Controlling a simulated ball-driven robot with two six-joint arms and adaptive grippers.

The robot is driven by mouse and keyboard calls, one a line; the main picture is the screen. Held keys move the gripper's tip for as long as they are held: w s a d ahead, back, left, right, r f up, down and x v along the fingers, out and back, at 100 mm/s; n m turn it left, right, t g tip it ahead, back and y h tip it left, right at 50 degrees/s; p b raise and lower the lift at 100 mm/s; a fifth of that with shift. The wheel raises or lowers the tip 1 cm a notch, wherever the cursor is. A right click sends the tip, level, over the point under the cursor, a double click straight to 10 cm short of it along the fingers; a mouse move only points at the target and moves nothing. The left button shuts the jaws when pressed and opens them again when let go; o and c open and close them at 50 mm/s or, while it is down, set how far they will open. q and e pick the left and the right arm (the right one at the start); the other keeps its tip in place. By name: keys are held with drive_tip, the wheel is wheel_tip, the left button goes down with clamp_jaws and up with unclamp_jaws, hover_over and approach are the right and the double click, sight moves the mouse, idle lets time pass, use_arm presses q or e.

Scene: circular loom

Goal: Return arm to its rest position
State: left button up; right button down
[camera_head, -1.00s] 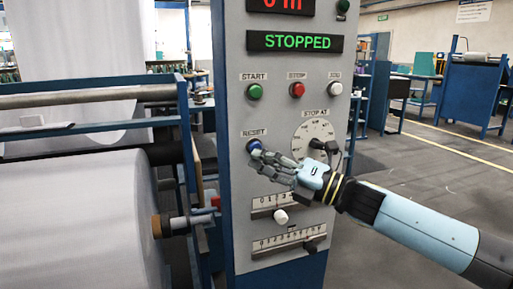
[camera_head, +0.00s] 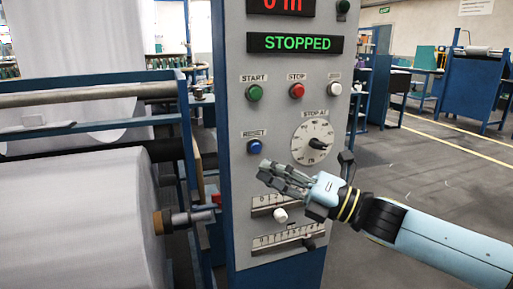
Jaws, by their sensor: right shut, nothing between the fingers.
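My right gripper (camera_head: 270,172) is shut and empty, in front of the control panel (camera_head: 235,110). Its fingertips are just below and right of the blue RESET button (camera_head: 254,147), which is fully in view and apart from them. My right arm (camera_head: 430,238) comes in from the lower right. The gripper covers part of the upper slider scale (camera_head: 262,200). My left gripper is not in view.
The panel carries a green START button (camera_head: 254,93), a red STOP button (camera_head: 296,91), a white button (camera_head: 334,89) and a STOP AT dial (camera_head: 313,142). The display (camera_head: 295,43) reads STOPPED. A white fabric roll (camera_head: 75,220) is at left. Open floor (camera_head: 440,165) lies at right.

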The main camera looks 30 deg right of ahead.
idle(0.6)
drive_tip(key=s+d+f+m+g+h, duration=0.25)
drive_tip(key=f+m, duration=0.25)
drive_tip(key=f, duration=0.6)
drive_tip(key=s+d+f+m+g+h, duration=0.1)
drive_tip(key=s+f+m+h, duration=0.35)
drive_tip(key=f, duration=0.75)
drive_tip(key=s+d+f+m+g+h, duration=0.1)
drive_tip(key=s+d+f+m+h, duration=0.15)
drive_tip(key=f+m, duration=0.6)
drive_tip(key=s+a+f+m+g+h, duration=0.1)
drive_tip(key=s+f+m+g, duration=0.15)
drive_tip(key=s+f, duration=0.55)
drive_tip(key=s+a+f+m+g+h, duration=0.1)
drive_tip(key=s+a+f+m+g, duration=0.15)
drive_tip(key=s+f, duration=0.6)
drive_tip(key=s+f+m+g, duration=0.3)
drive_tip(key=s, duration=0.6)
drive_tip(key=s+a+f+m+g, duration=0.1)
drive_tip(key=s+f+m+g, duration=0.3)
drive_tip(key=s, duration=0.6)
drive_tip(key=shift+a+f, duration=0.3)
drive_tip(key=shift+s, duration=0.1)
